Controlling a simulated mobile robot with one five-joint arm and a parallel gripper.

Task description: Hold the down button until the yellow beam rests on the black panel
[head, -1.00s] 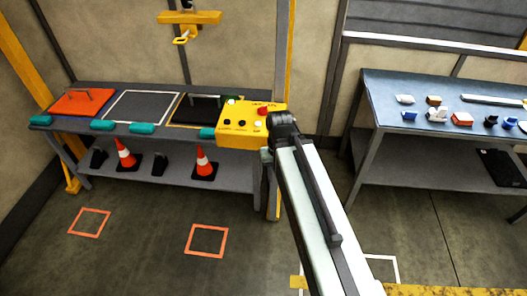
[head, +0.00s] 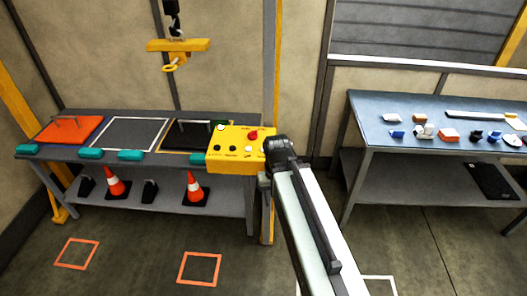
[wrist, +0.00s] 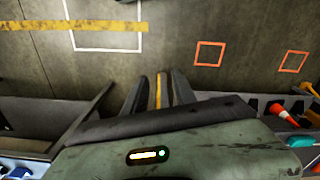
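The yellow beam (head: 178,45) hangs from a dark hoist hook, with a yellow ring below it. It is level and well above the bench. The black panel (head: 188,139) lies on the bench at the right end of the panel row, partly behind the yellow control box (head: 222,164). The box has a red button, white buttons and dark buttons; I cannot read its labels. My gripper (head: 281,150) is at the box's right edge in the head view; I cannot tell whether it touches.
An orange panel (head: 60,131) and a grey, white-edged panel (head: 122,132) lie left of the black one. Traffic cones (head: 116,184) stand on the lower shelf. A blue table (head: 430,110) with small parts stands at right. The floor in front is clear, with orange squares (head: 199,268).

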